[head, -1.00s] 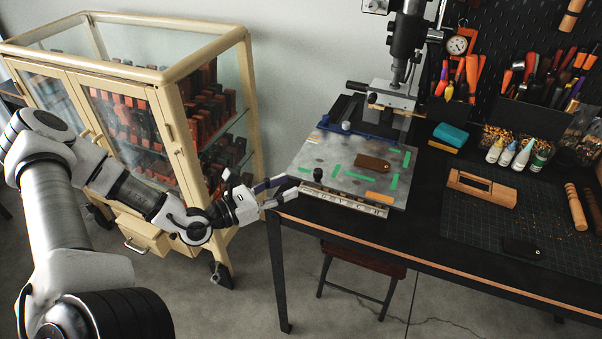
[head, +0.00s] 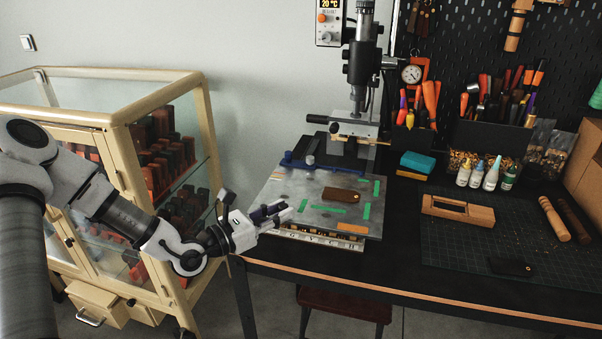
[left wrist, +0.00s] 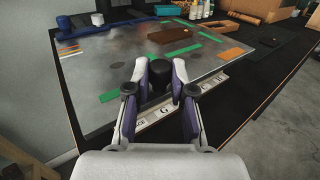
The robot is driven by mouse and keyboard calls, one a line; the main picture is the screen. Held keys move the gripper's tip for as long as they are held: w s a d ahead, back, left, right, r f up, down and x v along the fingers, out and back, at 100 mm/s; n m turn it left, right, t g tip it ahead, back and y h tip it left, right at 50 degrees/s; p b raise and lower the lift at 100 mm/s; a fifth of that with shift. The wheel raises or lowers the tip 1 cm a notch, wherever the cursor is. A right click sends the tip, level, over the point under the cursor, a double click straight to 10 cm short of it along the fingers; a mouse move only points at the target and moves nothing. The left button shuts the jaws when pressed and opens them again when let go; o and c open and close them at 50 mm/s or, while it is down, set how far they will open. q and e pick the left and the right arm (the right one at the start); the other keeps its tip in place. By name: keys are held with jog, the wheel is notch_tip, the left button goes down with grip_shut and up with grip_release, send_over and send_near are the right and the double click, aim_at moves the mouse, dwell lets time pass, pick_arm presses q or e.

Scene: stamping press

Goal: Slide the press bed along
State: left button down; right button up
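The press bed (head: 308,187) is a flat grey plate with green tape strips, lying on the black table under the press. A short black knob (left wrist: 157,70) stands at its near edge. My left gripper (head: 284,210) is at the bed's near left edge. In the left wrist view its two fingers (left wrist: 162,78) are apart, one on each side of the knob. I cannot tell whether they touch it. In the head view the fingers hide the knob. A brown leather tag (head: 344,194) lies on the bed. My right gripper is in neither view.
The press column (head: 362,70) stands behind the bed. A glass cabinet (head: 190,95) is left of the table, close to my left arm. A cutting mat (head: 450,245) with a wooden block (head: 458,209) lies to the right. A stool (head: 345,304) is below the table's front edge.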

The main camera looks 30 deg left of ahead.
aim_at(261, 192)
pick_arm(q)
jog(key=shift+w+a+b, duration=0.2)
jog(key=shift+w+b, duration=0.35)
jog(key=shift+w+a+r+b, duration=0.1)
jog(key=shift+w+a+b, duration=0.35)
jog(key=shift+w+b, duration=1.15)
jog(key=shift+w+a+b, duration=0.5)
jog(key=shift+w+b, duration=0.45)
jog(key=shift+w, duration=1.25)
jog(key=shift+w+a+r+b, duration=0.1)
jog(key=shift+w+a+b, duration=0.35)
jog(key=shift+w+b, duration=1.15)
jog(key=shift+w+a+b, duration=0.2)
jog(key=shift+w+b, duration=0.05)
jog(key=shift+w, duration=0.65)
jog(key=shift+w+a+b, duration=0.15)
jog(key=shift+w+b, duration=0.05)
jog(key=shift+w, duration=0.75)
jog(key=shift+w+a+b, duration=0.2)
jog(key=shift+w+b, duration=0.05)
jog(key=shift+w, duration=0.65)
jog(key=c, duration=1.4)
grip_release()
jog(key=o, duration=0.5)
jog(key=shift+a, duration=0.1)
jog(key=shift+s, duration=0.1)
jog(key=v, duration=1.1)
jog(key=shift+s+a, duration=0.1)
jog(key=shift+s, duration=0.4)
